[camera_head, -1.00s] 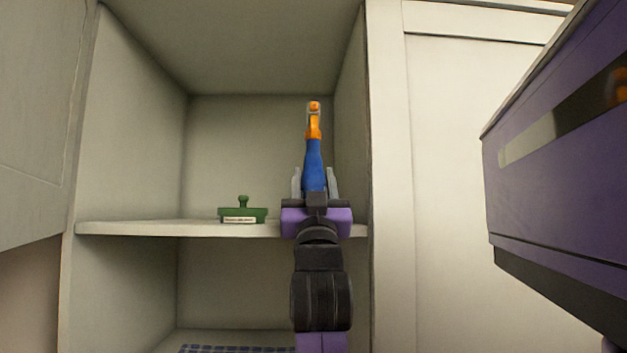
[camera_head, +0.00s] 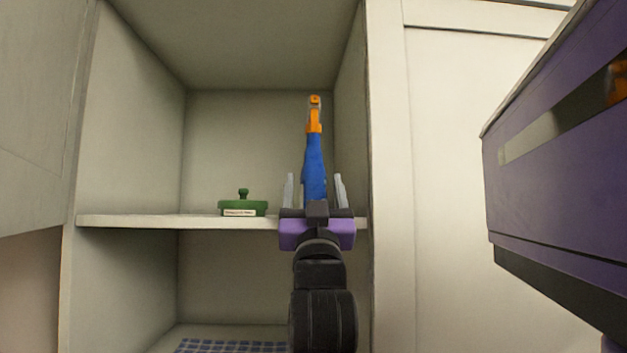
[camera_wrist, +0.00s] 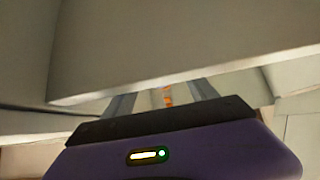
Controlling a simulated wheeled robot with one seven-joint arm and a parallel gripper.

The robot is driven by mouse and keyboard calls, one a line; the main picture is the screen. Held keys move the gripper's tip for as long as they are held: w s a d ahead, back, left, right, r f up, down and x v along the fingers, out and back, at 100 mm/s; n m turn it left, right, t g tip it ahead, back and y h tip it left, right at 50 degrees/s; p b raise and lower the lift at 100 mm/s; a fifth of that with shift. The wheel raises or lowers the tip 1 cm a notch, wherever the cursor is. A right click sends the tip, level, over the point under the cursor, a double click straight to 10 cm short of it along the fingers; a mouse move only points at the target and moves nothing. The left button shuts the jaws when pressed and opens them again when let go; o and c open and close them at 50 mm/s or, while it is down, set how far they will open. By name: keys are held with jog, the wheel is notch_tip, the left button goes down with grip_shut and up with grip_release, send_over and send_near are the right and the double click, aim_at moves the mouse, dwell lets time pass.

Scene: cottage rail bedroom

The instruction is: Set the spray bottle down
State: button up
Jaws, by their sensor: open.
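The spray bottle (camera_head: 314,160) has a blue body and an orange spray head. It stands upright at the right part of the cupboard's middle shelf (camera_head: 150,221) in the head view. My gripper (camera_head: 315,190) is open at the shelf's front edge, with one grey finger on each side of the bottle and gaps between. The bottle's base is hidden behind my gripper. In the wrist view a small bit of orange shows between the fingers (camera_wrist: 160,98); the bottle's blue body cannot be made out there.
A green lidded dish (camera_head: 243,205) with a label stands on the same shelf, left of the bottle. The cupboard's right wall (camera_head: 350,110) is close to my gripper. A blue checked cloth (camera_head: 230,346) lies in the compartment below. The shelf's left part is clear.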

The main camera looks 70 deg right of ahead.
jog(key=b+v, duration=0.2)
jog(key=v, duration=0.5)
jog(key=shift+s+a, duration=0.15)
jog(key=shift+a, duration=0.05)
